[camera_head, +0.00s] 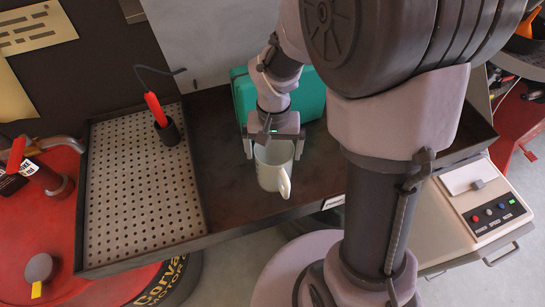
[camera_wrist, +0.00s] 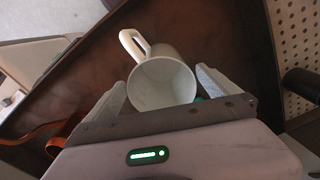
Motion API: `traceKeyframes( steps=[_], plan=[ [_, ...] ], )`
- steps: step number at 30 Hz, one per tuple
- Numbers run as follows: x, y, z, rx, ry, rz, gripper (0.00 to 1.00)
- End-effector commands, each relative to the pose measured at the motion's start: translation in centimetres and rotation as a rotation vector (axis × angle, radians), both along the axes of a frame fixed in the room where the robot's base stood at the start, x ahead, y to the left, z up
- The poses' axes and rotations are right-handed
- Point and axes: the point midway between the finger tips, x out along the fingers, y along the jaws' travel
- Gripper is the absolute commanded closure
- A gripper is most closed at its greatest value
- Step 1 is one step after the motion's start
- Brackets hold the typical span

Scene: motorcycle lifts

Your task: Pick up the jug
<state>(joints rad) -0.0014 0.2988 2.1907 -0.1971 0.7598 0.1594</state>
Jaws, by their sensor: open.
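A white jug (camera_head: 272,168) with a side handle stands on the dark brown bench top (camera_head: 232,212). In the wrist view the jug (camera_wrist: 160,82) shows its open mouth, with its handle toward the upper left. My gripper (camera_head: 273,150) is open at the jug, its two fingers apart on either side of the rim. In the wrist view my gripper (camera_wrist: 160,90) has one finger left and one finger right of the jug, with visible gaps. The far lower side of the jug is partly hidden.
A green case (camera_head: 243,92) stands behind my gripper. A perforated metal plate (camera_head: 140,195) with a red-handled tool (camera_head: 155,108) in a dark holder lies at left. A control box (camera_head: 485,205) with buttons is at right. An orange strap (camera_wrist: 50,130) shows in the wrist view.

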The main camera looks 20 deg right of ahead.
Motion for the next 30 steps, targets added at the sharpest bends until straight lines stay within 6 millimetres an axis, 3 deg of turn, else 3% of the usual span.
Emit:
traceKeyframes(
  steps=[1,7,13,21,23,30],
  plan=[
    [-0.1,0.0,-1.5,0.0,0.002,0.0,0.0],
    [0.0,0.0,-4.0,0.0,0.001,0.0,0.0],
    [-0.2,-0.1,-8.0,0.0,0.001,0.0,0.0],
    [-0.2,-0.1,-8.4,0.0,-0.002,0.0,0.0],
    [-0.2,-0.1,-8.4,0.0,-0.002,0.0,0.08],
    [-0.2,-0.1,-8.4,0.0,-0.002,0.0,0.55]
  ],
)
